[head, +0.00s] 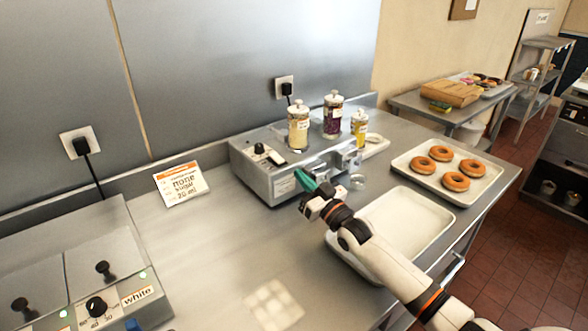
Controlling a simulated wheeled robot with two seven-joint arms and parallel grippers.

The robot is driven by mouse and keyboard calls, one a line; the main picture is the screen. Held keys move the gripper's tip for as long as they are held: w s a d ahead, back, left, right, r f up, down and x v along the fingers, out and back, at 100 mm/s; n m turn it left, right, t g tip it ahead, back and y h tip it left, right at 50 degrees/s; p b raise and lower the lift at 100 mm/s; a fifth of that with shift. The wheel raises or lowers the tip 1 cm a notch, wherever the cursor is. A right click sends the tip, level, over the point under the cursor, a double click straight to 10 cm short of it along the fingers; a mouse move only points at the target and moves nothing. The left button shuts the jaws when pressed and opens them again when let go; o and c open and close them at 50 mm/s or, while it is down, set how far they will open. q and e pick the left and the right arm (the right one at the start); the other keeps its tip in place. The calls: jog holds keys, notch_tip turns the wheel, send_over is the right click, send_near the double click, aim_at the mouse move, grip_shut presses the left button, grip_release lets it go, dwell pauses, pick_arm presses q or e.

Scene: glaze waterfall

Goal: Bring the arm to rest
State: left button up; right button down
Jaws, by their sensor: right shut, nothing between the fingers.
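My right arm, white with black and orange bands, reaches in from the bottom right over the steel counter (230,255). My right gripper (304,180) has teal fingertips and is shut and empty. In the picture it overlaps the front of a grey dispenser machine (250,178); I cannot tell whether it touches it. My forearm crosses over an empty white tray (415,215) and hides part of it. My left gripper is not in view.
Jars of toppings (298,128) stand on the machine. A tray of glazed donuts (482,166) sits at the counter's right end. An order card (181,185) stands near the wall. A glaze unit labelled white (120,285) is at lower left. The counter's middle is clear.

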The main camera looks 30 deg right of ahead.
jog(key=shift+s+f, duration=0.1)
jog(key=shift+s, duration=0.35)
